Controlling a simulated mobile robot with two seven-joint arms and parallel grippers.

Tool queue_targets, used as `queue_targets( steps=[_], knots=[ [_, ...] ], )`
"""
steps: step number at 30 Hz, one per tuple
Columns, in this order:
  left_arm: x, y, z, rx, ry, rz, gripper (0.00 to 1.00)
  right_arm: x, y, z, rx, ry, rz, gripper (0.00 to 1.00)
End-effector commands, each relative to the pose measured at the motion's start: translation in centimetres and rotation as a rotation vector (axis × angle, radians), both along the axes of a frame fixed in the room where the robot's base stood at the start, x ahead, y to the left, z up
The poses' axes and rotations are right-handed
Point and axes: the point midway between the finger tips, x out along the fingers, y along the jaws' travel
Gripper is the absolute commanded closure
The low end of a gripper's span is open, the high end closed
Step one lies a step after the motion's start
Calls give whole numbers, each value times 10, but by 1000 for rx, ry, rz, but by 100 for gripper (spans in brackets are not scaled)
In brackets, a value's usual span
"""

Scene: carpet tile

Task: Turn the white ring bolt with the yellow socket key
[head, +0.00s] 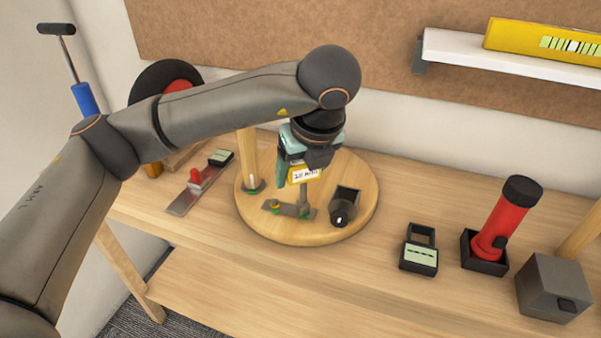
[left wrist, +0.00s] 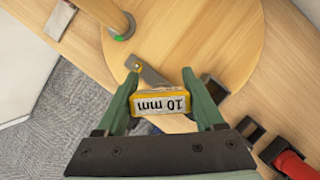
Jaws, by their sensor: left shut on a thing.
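The yellow socket key (head: 304,175) has a block handle marked 10 mm and a grey shaft pointing down. My left gripper (head: 305,168) is shut on its handle, which also shows between the fingers in the left wrist view (left wrist: 162,103). The shaft's lower end is at the right end of a grey plate (head: 289,209) on the round wooden board (head: 250,222), by a green spot. I cannot tell whether it is seated. A yellow-ringed bolt (head: 275,204) sits at the plate's left end. A small white piece shows at the post's foot; I cannot tell if it is the white ring bolt.
A wooden post (head: 247,155) stands on the board's left, and a black open block (head: 344,205) on its right. A meter (head: 419,250), a red torch (head: 507,220) and a grey box (head: 552,288) stand further right. The bench front is clear.

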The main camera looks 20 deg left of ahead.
Motion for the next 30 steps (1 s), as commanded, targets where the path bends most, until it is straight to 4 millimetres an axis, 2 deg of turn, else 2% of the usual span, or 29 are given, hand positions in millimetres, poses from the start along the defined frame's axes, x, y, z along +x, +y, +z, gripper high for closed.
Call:
queue_targets(
  steps=[14,30],
  knots=[
    [0,0,41,0,-2,1,100,1,0,27,-1,-4,0,30],
    [0,0,42,0,-2,1,100,1,-1,27,0,-4,0,30]
  ],
)
